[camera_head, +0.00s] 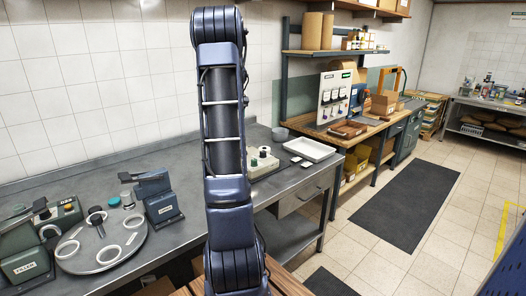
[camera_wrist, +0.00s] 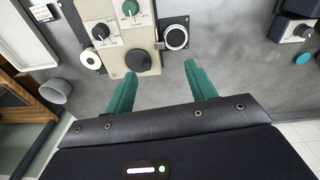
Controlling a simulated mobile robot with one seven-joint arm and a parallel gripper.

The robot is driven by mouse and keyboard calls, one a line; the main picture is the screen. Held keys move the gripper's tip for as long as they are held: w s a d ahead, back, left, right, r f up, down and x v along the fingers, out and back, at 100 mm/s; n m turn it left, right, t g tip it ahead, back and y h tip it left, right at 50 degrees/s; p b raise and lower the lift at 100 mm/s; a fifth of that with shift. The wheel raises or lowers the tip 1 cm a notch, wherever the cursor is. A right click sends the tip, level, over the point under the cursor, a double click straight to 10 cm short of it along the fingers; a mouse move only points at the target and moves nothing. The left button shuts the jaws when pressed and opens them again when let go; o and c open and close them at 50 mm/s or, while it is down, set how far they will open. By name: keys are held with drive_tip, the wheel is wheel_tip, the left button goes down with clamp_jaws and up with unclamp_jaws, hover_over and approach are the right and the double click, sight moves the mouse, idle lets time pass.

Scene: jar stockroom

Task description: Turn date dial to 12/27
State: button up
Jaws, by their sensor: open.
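In the wrist view a cream control box (camera_wrist: 118,35) lies ahead of my gripper (camera_wrist: 160,67). On it are a black knob (camera_wrist: 101,31) and a green knob (camera_wrist: 130,8), each on a white scale plate, and a larger dark round knob (camera_wrist: 138,60) at its near edge. The scale markings are too small to read, so I cannot tell which knob is the date dial. My green fingers are apart and empty, with the large dark knob near the left fingertip. In the head view the box (camera_head: 262,161) is partly hidden behind my arm.
A black square with a pale ring (camera_wrist: 175,38) sits beside the box. A white roll (camera_wrist: 90,61) and a grey cup (camera_wrist: 57,91) are left. In the head view, a white tray (camera_head: 305,149) lies right of the box and a round filler plate (camera_head: 100,246) stands left.

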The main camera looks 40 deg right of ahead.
drive_tip(key=g, duration=0.1)
hover_over(263, 151)
wheel_tip(263, 151, down, 11)
drive_tip(key=shift+n, duration=0.3)
wheel_tip(263, 151, down, 10)
drive_tip(key=shift+s+a+f, duration=0.1)
drive_tip(key=shift+s+a, duration=0.05)
drive_tip(key=c, duration=1)
